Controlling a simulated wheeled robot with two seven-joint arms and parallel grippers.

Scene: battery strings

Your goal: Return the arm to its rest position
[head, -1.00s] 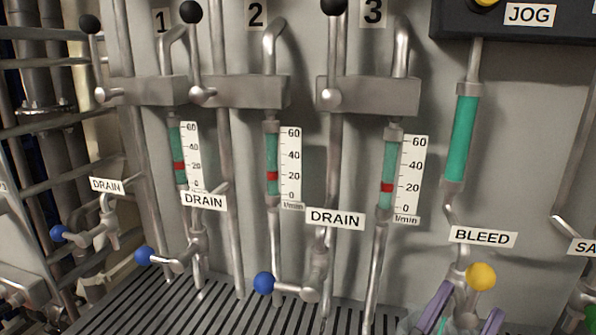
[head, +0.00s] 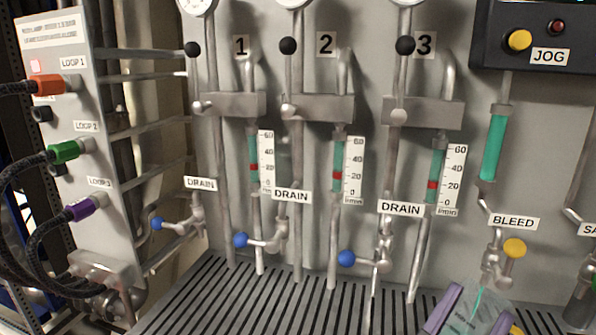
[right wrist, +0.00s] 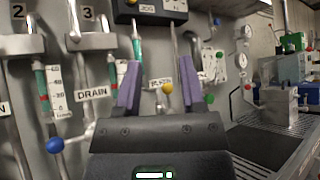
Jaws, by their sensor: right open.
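My right gripper (head: 484,293) is at the bottom edge of the head view, just below the BLEED valve with its yellow knob (head: 514,248). Its two purple fingers are apart. In the right wrist view the gripper (right wrist: 160,66) is open, with nothing held between the fingers. The yellow knob also shows between and beyond them in that view (right wrist: 167,89). A thin teal streak (head: 479,300) hangs below the bleed valve. A clear, see-through thing shows around it between the fingers in the head view; I cannot tell its shape. My left gripper is not in view.
Drain valves with blue knobs (head: 346,258) stick out above the slotted grate (head: 215,290). The JOG box (head: 540,40) hangs upper right. A loop panel (head: 65,150) with thick cables is at left. In the wrist view, a grey machine (right wrist: 275,105) stands right.

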